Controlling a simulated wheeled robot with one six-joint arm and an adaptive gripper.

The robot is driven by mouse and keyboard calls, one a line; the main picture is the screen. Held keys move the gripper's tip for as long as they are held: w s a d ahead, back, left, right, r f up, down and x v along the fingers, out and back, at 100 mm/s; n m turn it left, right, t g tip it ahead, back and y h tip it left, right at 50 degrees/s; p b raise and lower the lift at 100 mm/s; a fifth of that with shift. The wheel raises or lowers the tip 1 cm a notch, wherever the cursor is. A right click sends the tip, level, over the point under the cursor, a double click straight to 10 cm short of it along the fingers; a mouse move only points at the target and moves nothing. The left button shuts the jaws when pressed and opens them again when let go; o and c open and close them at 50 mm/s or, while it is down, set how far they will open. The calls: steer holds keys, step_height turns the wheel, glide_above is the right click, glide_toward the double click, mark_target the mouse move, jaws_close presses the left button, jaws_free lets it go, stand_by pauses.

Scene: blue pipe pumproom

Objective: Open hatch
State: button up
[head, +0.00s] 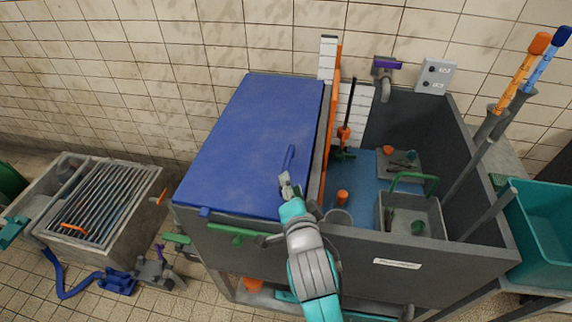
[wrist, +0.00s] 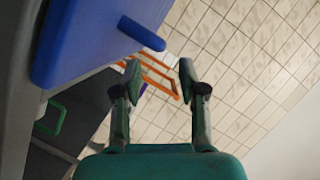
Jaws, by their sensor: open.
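The hatch is a blue flat lid (head: 250,140) over the left part of a dark grey tank. It looks closed in the head view; a small gap cannot be ruled out. A blue bar handle (head: 290,158) stands on its right part. My gripper (head: 287,182) is over the lid, just on the near side of the handle. In the wrist view, my gripper (wrist: 159,72) has its fingers apart with nothing between them. The lid (wrist: 85,38) is at the upper left there, and its handle (wrist: 142,33) sticks out beyond the fingertips, apart from them.
The tank's open right part holds a grey basket (head: 410,218) with a green handle, and small tools. A green bar (head: 235,231) runs along the tank's front. A grated trough (head: 95,200) stands left and a teal bin (head: 545,225) right. The tiled wall is behind.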

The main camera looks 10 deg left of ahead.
mark_target(286, 164)
steer(key=x, duration=0.8)
steer(key=shift+w+f, duration=0.1)
steer(key=shift+w, duration=0.2)
jaws_close()
